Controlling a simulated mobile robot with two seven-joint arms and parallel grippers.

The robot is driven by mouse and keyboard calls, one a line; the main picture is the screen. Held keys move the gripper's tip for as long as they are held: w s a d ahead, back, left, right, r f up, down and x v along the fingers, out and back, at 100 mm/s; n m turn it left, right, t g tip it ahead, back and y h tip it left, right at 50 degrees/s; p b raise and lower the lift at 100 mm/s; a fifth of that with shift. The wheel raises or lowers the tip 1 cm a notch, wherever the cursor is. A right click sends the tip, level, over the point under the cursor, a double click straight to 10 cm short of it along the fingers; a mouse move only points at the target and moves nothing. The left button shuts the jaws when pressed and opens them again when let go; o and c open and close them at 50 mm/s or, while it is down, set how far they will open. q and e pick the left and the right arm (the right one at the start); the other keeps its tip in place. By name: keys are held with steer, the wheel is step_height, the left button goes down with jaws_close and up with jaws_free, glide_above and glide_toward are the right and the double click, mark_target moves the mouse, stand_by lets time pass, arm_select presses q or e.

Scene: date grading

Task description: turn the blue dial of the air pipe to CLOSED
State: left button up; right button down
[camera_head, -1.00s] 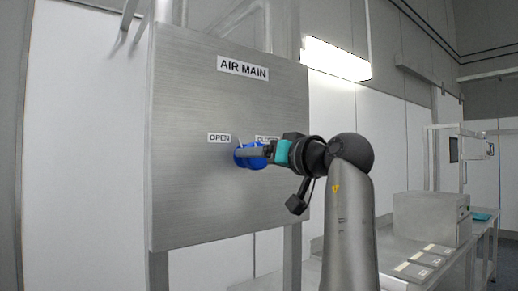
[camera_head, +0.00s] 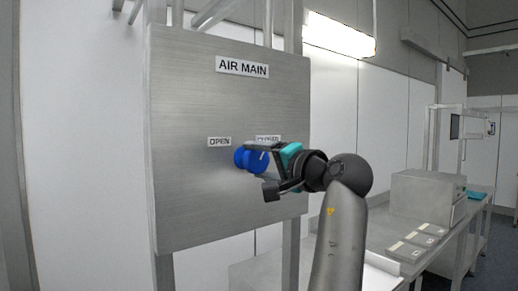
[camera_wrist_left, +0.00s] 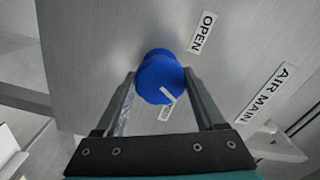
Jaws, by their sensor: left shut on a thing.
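The blue dial (camera_head: 246,158) sits on the front of the steel AIR MAIN panel (camera_head: 200,100). It also shows in the left wrist view (camera_wrist_left: 158,72). My left gripper (camera_head: 260,160) is shut on the dial, with one finger on each side of it in the left wrist view (camera_wrist_left: 160,76). The OPEN label (camera_head: 219,141) is up and left of the dial. The CLOSED label (camera_head: 268,138) is up and right, partly hidden by my gripper. The dial's white pointer (camera_wrist_left: 168,96) is turned to the CLOSED side and overlaps that label in the wrist view. My right gripper is not in view.
The AIR MAIN sign (camera_head: 242,67) is above the dial. A steel bench (camera_head: 385,252) with a grey box (camera_head: 421,199) and several flat plates stands at the right. The panel face around the dial is clear.

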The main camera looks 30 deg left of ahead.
arm_select(q)
steer(key=shift+m+p, duration=1.75)
steer(key=shift+m, duration=0.15)
steer(key=o, duration=1.3)
steer(key=shift+o, duration=0.2)
steer(key=b+v, duration=0.4)
steer(key=v, duration=1.1)
